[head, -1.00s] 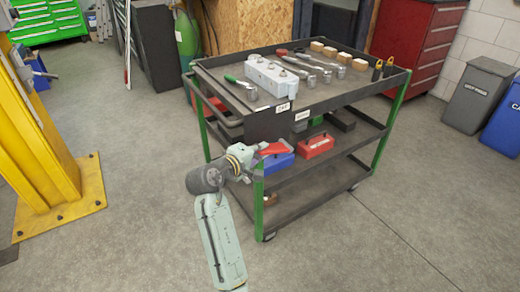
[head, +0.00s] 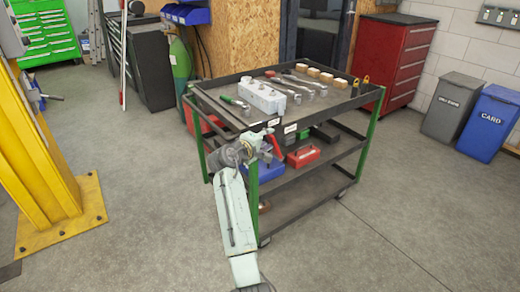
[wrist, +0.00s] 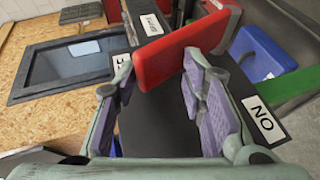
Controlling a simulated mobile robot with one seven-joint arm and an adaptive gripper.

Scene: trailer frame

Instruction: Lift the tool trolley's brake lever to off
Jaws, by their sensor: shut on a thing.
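The tool trolley (head: 225,112) is a dark frame with green legs, standing in the middle of the head view. My gripper (head: 266,143) is at its near corner, just below the top tray. In the wrist view my gripper (wrist: 158,75) is shut on the red brake lever (wrist: 172,52), with one finger at each side of it. A dark plate behind carries an ON label (wrist: 263,119) at right, upside down, and a partly hidden label (wrist: 119,61) at left. The lever is mostly hidden by my gripper in the head view.
A red toolbox (head: 303,157) and a blue box (head: 268,170) sit on the shelf close behind my gripper. Tools and a grey block (head: 262,97) lie on the top tray. A yellow post (head: 50,160) stands at left. The floor in front is clear.

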